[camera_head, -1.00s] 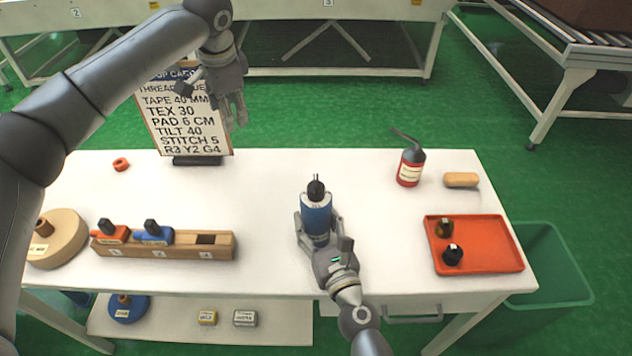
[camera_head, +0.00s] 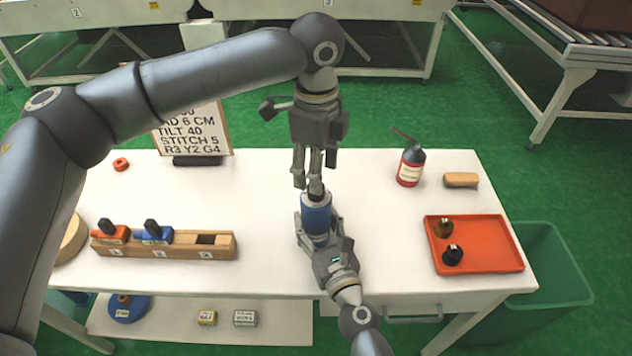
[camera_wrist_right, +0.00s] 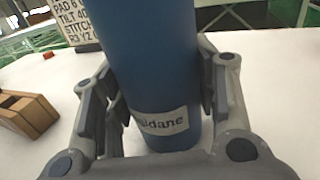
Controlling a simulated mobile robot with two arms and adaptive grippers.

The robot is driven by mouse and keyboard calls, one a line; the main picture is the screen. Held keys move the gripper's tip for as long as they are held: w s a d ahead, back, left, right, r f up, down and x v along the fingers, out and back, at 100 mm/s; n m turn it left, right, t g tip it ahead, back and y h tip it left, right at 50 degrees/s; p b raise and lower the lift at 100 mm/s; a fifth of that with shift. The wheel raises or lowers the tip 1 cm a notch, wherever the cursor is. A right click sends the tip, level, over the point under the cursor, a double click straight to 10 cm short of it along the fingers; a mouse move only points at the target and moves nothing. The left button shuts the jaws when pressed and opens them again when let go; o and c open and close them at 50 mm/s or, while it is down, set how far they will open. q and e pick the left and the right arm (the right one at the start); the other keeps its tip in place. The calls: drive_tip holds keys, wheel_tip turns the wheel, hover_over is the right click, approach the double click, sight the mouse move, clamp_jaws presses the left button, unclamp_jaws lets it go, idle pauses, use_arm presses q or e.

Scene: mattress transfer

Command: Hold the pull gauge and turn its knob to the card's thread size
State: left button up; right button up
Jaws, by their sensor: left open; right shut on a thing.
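A blue cylinder (camera_head: 316,214), which I take for the pull gauge, stands upright near the table's front middle. Its black knob (camera_head: 316,193) is on top.
A red tray (camera_head: 490,240) with two knobs lies at the right. The table between the gauge and tray is clear.

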use_arm(q)
drive_tip(key=shift+f, duration=2.25)
use_arm(e)
drive_tip(key=shift+r, duration=0.1)
use_arm(q)
drive_tip(key=c, duration=1)
drive_tip(key=shift+o, duration=0.2)
